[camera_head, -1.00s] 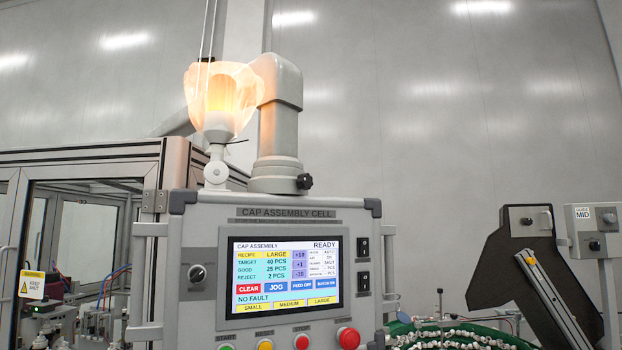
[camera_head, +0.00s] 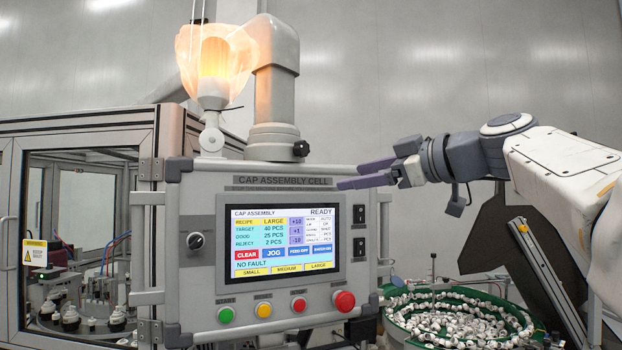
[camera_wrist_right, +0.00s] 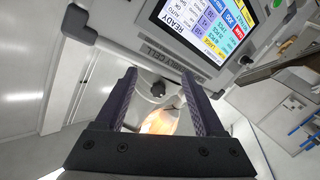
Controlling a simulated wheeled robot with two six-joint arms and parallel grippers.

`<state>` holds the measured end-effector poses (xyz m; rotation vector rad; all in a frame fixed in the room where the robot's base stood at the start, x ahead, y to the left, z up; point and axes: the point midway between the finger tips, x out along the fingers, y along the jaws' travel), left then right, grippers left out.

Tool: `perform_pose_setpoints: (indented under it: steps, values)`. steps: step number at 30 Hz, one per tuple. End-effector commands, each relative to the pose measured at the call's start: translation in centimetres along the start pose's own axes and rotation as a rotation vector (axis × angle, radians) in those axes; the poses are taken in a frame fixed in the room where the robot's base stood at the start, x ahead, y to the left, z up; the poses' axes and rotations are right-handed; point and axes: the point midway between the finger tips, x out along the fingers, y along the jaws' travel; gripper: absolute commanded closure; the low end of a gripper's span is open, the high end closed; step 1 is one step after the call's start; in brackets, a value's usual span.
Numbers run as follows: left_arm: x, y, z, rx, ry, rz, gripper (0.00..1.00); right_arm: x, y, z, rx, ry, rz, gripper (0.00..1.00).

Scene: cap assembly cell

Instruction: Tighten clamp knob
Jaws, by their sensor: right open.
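The clamp knob (camera_head: 301,148) is a small black knob on the grey collar at the foot of the support arm, above the panel's top edge. It also shows in the right wrist view (camera_wrist_right: 157,89), between the two fingers in the picture. My right gripper (camera_head: 349,175) comes in from the right with its purple fingers pointing left. It is open and empty, to the right of the knob and a little lower in the picture, apart from it. Both fingers show in the right wrist view (camera_wrist_right: 157,74). My left gripper is not in view.
The control panel (camera_head: 180,290) with its lit screen (camera_head: 283,240) and coloured buttons is below the knob. A green-rimmed bowl of caps (camera_head: 395,325) is at lower right. Free space lies right of the support arm.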

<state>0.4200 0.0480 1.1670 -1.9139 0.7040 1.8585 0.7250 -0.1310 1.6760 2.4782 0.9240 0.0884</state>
Motion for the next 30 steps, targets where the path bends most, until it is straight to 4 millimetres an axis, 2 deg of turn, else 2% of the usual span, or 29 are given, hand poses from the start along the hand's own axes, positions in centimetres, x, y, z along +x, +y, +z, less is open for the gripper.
perform_pose_setpoints:
  steps: [1,3,6,11,21,24,30]
  values:
    - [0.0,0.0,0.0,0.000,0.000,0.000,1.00,-0.8,0.1,-2.2,-0.068,0.047,0.002,0.29]
    - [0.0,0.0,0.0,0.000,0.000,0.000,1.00,-1.6,0.0,-4.3,-0.139,0.094,-0.001,0.29]
    - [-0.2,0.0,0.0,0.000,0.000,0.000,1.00,-1.8,-0.1,-5.9,-0.187,0.128,-0.003,0.29]
    - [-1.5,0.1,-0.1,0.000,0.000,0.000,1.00,0.0,-0.1,-6.7,-0.193,0.135,-0.008,0.29]
    - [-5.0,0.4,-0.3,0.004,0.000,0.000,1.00,6.2,-0.2,-7.4,-0.191,0.131,-0.006,0.29]
    - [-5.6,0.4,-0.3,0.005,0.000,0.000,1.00,7.3,-0.2,-7.4,-0.192,0.130,-0.005,0.29]
    - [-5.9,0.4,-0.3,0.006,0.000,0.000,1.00,8.2,-0.3,-7.3,-0.193,0.129,-0.002,0.29]
